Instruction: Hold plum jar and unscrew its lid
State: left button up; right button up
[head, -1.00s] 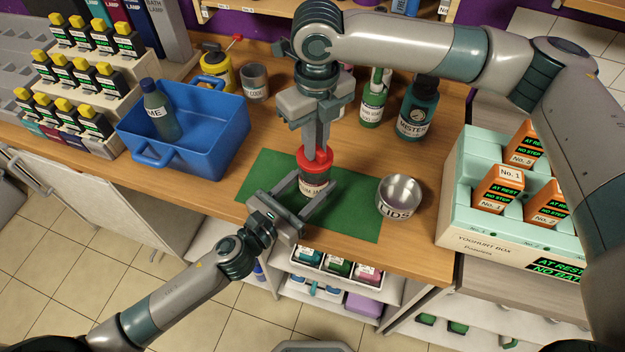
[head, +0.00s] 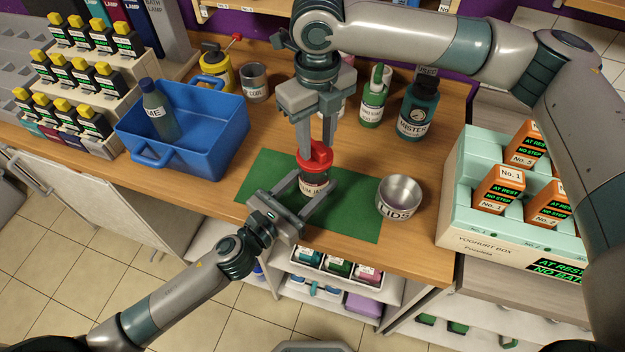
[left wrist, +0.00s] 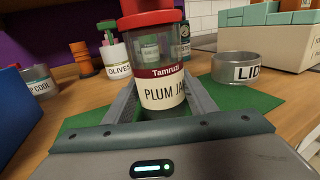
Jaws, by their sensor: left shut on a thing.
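The plum jar (head: 314,187) stands upright on the green mat (head: 355,222). In the left wrist view the jar (left wrist: 163,92) is clear, with a dark red band and a white PLUM JAR label. My left gripper (head: 302,195) is shut on the jar's body, a finger on each side. The red lid (head: 316,158) sits on top of the jar; its lower part shows in the left wrist view (left wrist: 150,20). My right gripper (head: 316,150) points down from above with its fingers on both sides of the lid's raised red top, and appears closed on it.
A metal bowl labelled LIDS (head: 400,195) stands right of the jar on the mat's edge. A blue crate (head: 215,145) with a bottle is at left. Green bottles (head: 418,108) stand behind, and a yoghurt box (head: 480,235) is at right.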

jog(key=shift+r, duration=2.05)
jog(key=m, duration=0.4)
jog(key=shift+m, duration=0.4)
jog(key=m, duration=0.5)
jog(key=shift+r+m, duration=0.15)
jog(key=shift+m, duration=0.25)
jog(key=m, duration=0.5)
jog(key=shift+m, duration=0.3)
jog(key=m, duration=0.5)
jog(key=shift+r+m, duration=0.15)
jog(key=shift+m, duration=0.25)
jog(key=m, duration=0.5)
jog(key=shift+a+r+m, duration=0.1)
jog(key=shift+m, duration=0.3)
jog(key=m, duration=0.7)
jog(key=shift+r, duration=0.1)
